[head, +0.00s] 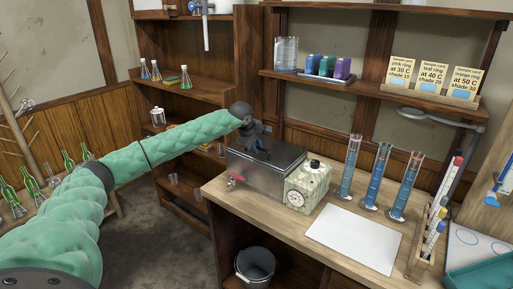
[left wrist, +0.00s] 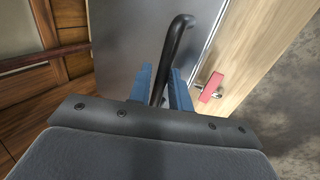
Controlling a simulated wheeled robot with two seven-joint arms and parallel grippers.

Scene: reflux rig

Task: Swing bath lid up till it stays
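The metal bath (head: 264,174) stands on the left end of the wooden bench, with its flat lid (head: 283,156) down. A dark bar handle (left wrist: 183,38) rises from the lid's steel top in the left wrist view. My left gripper (head: 259,148) is over the lid in the head view. In the left wrist view its two blue fingers (left wrist: 162,82) stand close on either side of the handle and look shut on it. The lower end of the handle is hidden behind the gripper body. My right gripper is not in view.
A dial box (head: 307,188) stands right of the bath, and a red-handled tap (head: 236,180) sticks out in front. Tall blue-liquid cylinders (head: 377,178) stand further right. A shelf (head: 360,88) hangs behind. A white sheet (head: 354,237) lies at the front.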

